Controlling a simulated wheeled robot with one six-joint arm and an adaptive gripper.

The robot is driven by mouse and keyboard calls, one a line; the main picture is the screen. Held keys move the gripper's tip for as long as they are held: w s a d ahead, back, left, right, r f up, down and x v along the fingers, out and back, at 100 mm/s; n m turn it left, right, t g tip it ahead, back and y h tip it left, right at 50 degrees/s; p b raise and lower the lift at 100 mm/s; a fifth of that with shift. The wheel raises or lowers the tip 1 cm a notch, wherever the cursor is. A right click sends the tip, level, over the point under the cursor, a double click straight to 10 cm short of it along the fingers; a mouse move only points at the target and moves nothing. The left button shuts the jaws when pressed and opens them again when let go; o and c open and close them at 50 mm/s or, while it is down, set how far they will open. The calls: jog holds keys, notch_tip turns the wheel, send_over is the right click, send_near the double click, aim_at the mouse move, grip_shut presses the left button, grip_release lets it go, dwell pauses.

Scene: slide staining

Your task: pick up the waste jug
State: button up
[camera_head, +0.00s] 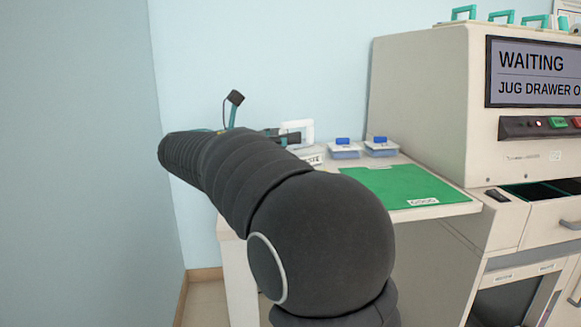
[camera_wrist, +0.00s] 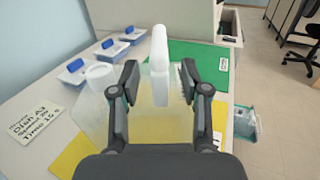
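The waste jug (camera_wrist: 145,110) is a translucent container with a white cap (camera_wrist: 100,74) and an upright white handle (camera_wrist: 159,52). In the wrist view it stands over a yellow mat on the counter. My gripper (camera_wrist: 159,80) is open, with one finger on each side of the handle and a visible gap on both sides. In the head view my arm hides most of the jug, and a white handle shape (camera_head: 305,126) shows beyond it. The gripper is mostly hidden there.
Several blue-lidded boxes (camera_wrist: 110,47) stand along the wall side. A green mat (camera_head: 395,186) lies beyond the jug. A printed card (camera_wrist: 36,118) is at left. A teal-edged container (camera_wrist: 246,123) sits right of the counter. The machine screen (camera_head: 535,73) reads "WAITING".

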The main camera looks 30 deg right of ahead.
grip_shut()
jog(key=shift+r, duration=0.15)
